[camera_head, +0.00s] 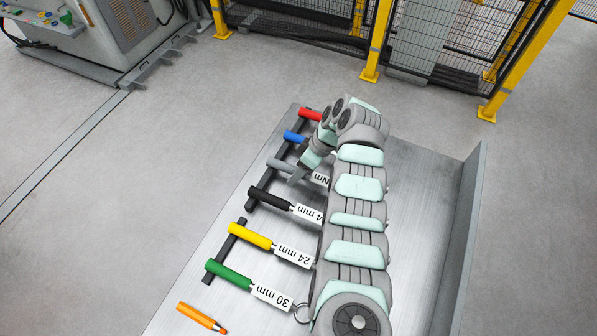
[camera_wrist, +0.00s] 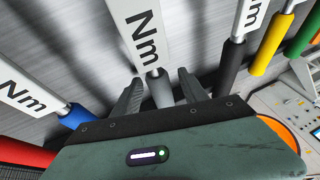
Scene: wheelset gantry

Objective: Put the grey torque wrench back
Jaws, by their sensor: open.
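The grey torque wrench (camera_head: 284,167) lies in the row of tools on the metal tray, between the blue and black handles. Its grey handle (camera_wrist: 160,90) and white label marked "Nm" show in the wrist view. My gripper (camera_wrist: 160,92) is open, with one finger on each side of the grey handle. In the head view my gripper (camera_head: 300,172) is over the wrench, and my arm hides part of it. Whether the fingers touch the handle I cannot tell.
The blue-handled wrench (camera_head: 294,137) and black-handled wrench (camera_head: 268,198) lie close on either side. Red (camera_head: 311,115), yellow (camera_head: 249,236) and green (camera_head: 228,274) handles rest on dark racks (camera_head: 236,237). An orange marker (camera_head: 202,317) lies near the front edge of the metal tray (camera_head: 425,180).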

